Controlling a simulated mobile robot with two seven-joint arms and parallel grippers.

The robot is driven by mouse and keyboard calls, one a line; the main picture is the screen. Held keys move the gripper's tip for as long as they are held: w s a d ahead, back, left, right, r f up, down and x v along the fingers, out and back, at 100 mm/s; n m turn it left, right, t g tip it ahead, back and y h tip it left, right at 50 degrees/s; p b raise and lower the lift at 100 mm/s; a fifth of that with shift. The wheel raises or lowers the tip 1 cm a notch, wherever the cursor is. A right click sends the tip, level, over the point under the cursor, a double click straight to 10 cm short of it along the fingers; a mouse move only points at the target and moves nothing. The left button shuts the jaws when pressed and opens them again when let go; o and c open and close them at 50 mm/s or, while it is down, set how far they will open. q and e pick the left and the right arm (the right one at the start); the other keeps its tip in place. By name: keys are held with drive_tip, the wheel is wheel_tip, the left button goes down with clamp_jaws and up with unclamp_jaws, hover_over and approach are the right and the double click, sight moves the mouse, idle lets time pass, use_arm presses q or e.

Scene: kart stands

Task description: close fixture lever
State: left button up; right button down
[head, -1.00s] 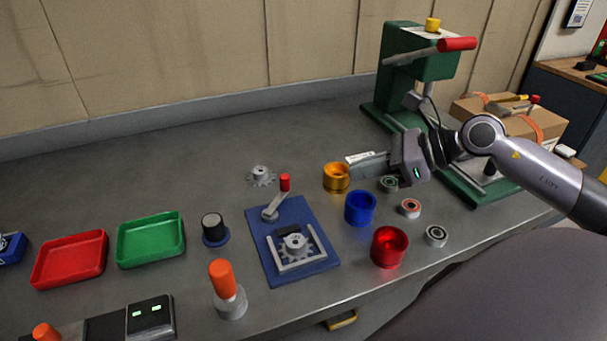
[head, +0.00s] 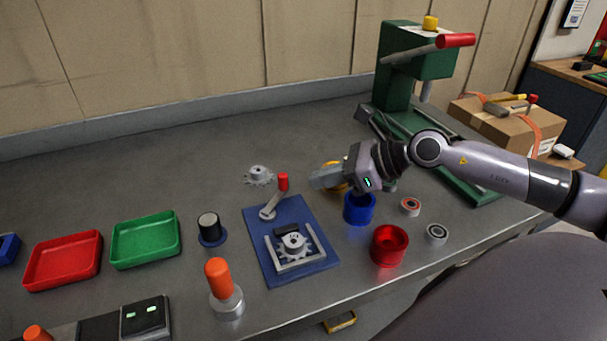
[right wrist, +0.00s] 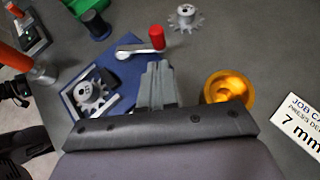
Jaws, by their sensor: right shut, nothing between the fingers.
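The blue fixture plate (head: 264,228) lies on the bench with a gear (head: 294,243) seated in its metal frame. The fixture lever (head: 271,208) is a short grey arm with a red knob (head: 283,182) at the plate's far edge. In the right wrist view the lever (right wrist: 132,50) and its red knob (right wrist: 157,37) are just beyond the fingertips, to the left. My right gripper (head: 316,181) is shut and empty, to the right of the knob and apart from it. In the right wrist view its fingers (right wrist: 158,72) are together. My left gripper is not in view.
Blue (head: 359,210), red (head: 390,246) and yellow (right wrist: 229,88) cups stand right of the fixture. A loose gear (head: 259,176) lies behind it. A green press (head: 415,70) stands at the back right. Red (head: 63,262) and green (head: 146,241) trays are at left.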

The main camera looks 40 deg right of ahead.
drive_tip(key=shift+w+a+r+p, duration=0.1)
drive_tip(key=shift+w+a+p, duration=0.45)
drive_tip(key=shift+w+a, duration=0.75)
drive_tip(key=shift+w, duration=0.25)
drive_tip(key=w+n+g+b, duration=0.1)
drive_tip(key=b, duration=0.2)
drive_tip(key=shift+f+y, duration=0.35)
drive_tip(key=shift+y, duration=0.05)
drive_tip(key=shift+w+n+y+b, duration=0.2)
drive_tip(key=shift+n+y+b, duration=0.1)
drive_tip(key=shift+n, duration=0.1)
drive_tip(key=shift+w+a+r+n+g+b, duration=0.1)
drive_tip(key=shift+w+n+g+b, duration=0.15)
drive_tip(key=shift+n+g+b, duration=0.2)
drive_tip(key=shift+w+a+r+n+g+y+b, duration=0.1)
drive_tip(key=shift+w+n+g+y+b, duration=0.2)
drive_tip(key=shift+n+g+y, duration=0.2)
